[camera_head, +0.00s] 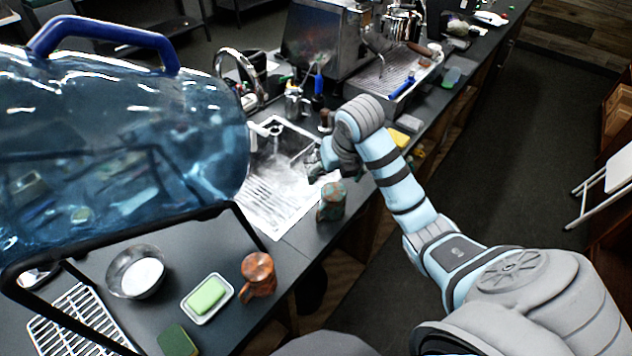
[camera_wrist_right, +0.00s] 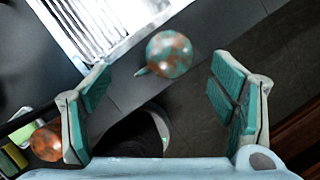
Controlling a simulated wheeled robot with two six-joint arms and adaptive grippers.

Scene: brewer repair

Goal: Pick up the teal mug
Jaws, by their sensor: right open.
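The teal mug (camera_head: 332,202), mottled with rust-brown patches, stands on the dark counter near its front edge, beside the sink's drainboard. In the right wrist view the teal mug (camera_wrist_right: 170,54) shows from above, beyond the fingertips and roughly between them, with its handle pointing lower left. My right gripper (camera_head: 326,160) is over the sink side, above and behind the mug in the head view. In the wrist view its two teal-padded fingers (camera_wrist_right: 160,82) are wide apart with nothing between the pads. My left gripper is not in view.
An orange-brown mug (camera_head: 258,276) stands nearer on the counter, beside a white dish with green soap (camera_head: 207,297) and a metal bowl (camera_head: 136,271). A large blue water jug (camera_head: 120,130) blocks the left. The sink drainboard (camera_head: 275,195) lies left of the teal mug.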

